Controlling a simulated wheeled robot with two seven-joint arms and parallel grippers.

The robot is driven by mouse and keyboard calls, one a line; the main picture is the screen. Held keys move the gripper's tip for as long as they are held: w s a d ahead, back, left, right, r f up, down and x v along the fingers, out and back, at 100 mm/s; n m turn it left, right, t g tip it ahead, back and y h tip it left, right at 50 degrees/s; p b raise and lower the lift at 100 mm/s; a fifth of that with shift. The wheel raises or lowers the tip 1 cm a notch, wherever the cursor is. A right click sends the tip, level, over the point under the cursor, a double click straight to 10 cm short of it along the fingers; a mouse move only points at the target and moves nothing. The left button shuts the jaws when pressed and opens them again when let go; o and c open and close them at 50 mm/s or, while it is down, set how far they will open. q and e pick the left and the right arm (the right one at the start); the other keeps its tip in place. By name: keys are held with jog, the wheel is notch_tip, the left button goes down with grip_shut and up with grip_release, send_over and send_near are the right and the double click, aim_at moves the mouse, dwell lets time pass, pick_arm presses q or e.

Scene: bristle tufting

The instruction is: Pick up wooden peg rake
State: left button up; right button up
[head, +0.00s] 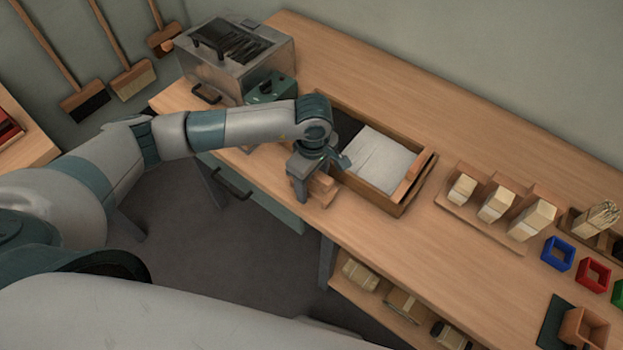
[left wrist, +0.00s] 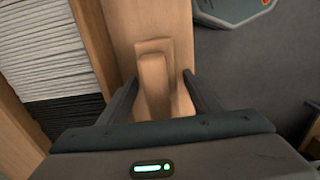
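A small light-wood piece, which I take as the wooden peg rake (head: 322,188), lies at the bench's front edge beside a wooden tray. In the left wrist view the rake (left wrist: 155,78) shows a raised block or grip on a wider wooden part. My left gripper (head: 303,182) points down over it and partly hides it. In the left wrist view the fingers of my left gripper (left wrist: 160,88) stand on both sides of the rake, with gaps visible, so it looks open. Contact cannot be made out. My right gripper is not in view.
The wooden tray (head: 392,204) holds white and black bristle sheets, close behind the gripper. A metal machine (head: 228,75) stands at the back left. The bench's far side is clear.

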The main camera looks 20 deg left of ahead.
pick_arm(q)
jog(key=c, duration=1.1)
jog(key=shift+o, duration=0.2)
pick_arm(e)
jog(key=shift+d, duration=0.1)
